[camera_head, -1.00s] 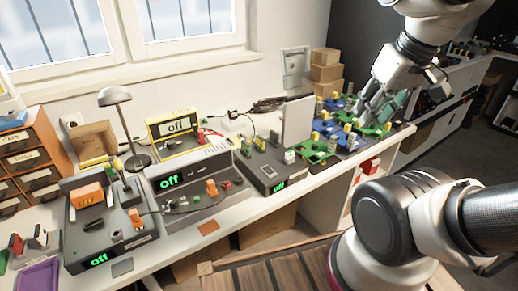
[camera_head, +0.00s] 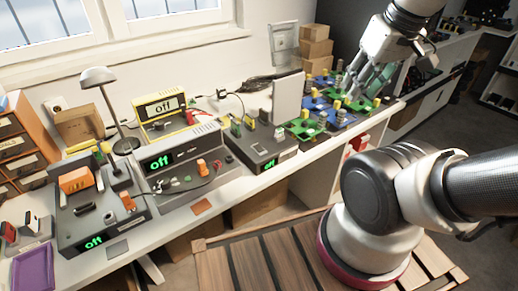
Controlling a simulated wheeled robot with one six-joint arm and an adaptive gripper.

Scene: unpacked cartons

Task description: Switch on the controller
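Several devices on the bench have displays reading "off"; I cannot tell from a label which is the controller. A grey box (camera_head: 110,222) with an orange block on top stands at the left. A grey sloped console (camera_head: 183,150) with an orange knob stands beside it. A yellow-framed unit (camera_head: 168,105) stands behind the console. A low dark grey box (camera_head: 253,146) with a lit front display stands further right. My gripper (camera_head: 366,84) is over the green and blue boards at the bench's right end, away from these devices. Its fingers look apart, with nothing clearly held.
A desk lamp (camera_head: 108,108) rises behind the left devices. An upright pale panel (camera_head: 288,97) stands behind the low box. Green and blue boards (camera_head: 308,130) carry yellow parts. Drawers (camera_head: 20,145) and a purple tray (camera_head: 33,268) are at far left. A wooden slatted surface (camera_head: 265,262) lies in front.

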